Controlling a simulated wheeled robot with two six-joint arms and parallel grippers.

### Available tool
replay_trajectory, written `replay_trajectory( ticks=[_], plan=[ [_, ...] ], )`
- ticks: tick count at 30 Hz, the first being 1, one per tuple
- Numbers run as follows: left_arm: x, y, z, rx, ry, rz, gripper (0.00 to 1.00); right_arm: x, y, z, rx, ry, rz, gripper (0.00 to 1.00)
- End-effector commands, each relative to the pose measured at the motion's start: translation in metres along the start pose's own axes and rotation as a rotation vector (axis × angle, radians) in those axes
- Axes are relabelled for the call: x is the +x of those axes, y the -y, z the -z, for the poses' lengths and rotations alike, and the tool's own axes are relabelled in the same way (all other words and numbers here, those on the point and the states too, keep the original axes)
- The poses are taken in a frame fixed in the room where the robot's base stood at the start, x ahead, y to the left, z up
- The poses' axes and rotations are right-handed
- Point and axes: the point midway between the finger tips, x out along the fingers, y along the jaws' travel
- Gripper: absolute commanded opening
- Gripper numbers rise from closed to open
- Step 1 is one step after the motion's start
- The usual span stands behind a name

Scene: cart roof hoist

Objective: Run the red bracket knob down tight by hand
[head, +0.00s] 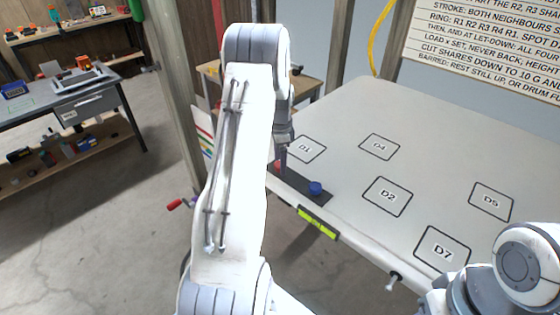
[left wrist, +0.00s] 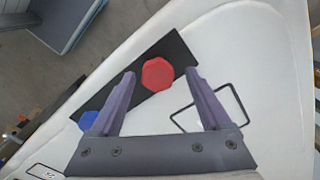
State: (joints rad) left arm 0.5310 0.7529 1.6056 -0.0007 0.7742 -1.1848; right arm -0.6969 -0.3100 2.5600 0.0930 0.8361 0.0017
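The red knob (head: 279,164) sits on a black bracket plate (head: 296,182) at the near left corner of the white roof panel, partly hidden by my gripper. In the left wrist view the eight-sided red knob (left wrist: 157,74) lies between the fingertips of my left gripper (left wrist: 160,73). The fingers are spread, with a gap on both sides of the knob. In the head view my left gripper (head: 283,154) points down over the knob. A blue knob (head: 316,188) sits on the same plate, to the right. My right gripper is out of view.
The white panel (head: 345,130) carries marked squares such as D2 (head: 387,196) and is otherwise bare. A post (head: 172,95) and a red-handled crank (head: 174,204) stand left. A workbench (head: 85,103) is farther left.

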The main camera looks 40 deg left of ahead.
Motion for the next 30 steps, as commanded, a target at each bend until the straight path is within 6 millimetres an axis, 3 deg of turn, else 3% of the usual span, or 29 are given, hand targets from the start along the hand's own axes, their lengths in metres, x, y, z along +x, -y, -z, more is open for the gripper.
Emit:
replay_trajectory(
  ticks=[8, 21, 30],
  plan=[
    [-0.005, -0.001, 0.0, 0.0, 0.001, -0.002, 0.81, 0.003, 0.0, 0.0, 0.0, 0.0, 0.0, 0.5],
    [-0.084, 0.001, 0.0, 0.0, -0.001, 0.001, 0.81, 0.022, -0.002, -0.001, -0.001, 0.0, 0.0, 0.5],
    [-0.104, 0.0, 0.0, 0.0, 0.001, -0.002, 0.81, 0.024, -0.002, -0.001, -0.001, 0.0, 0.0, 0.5]
  ],
)
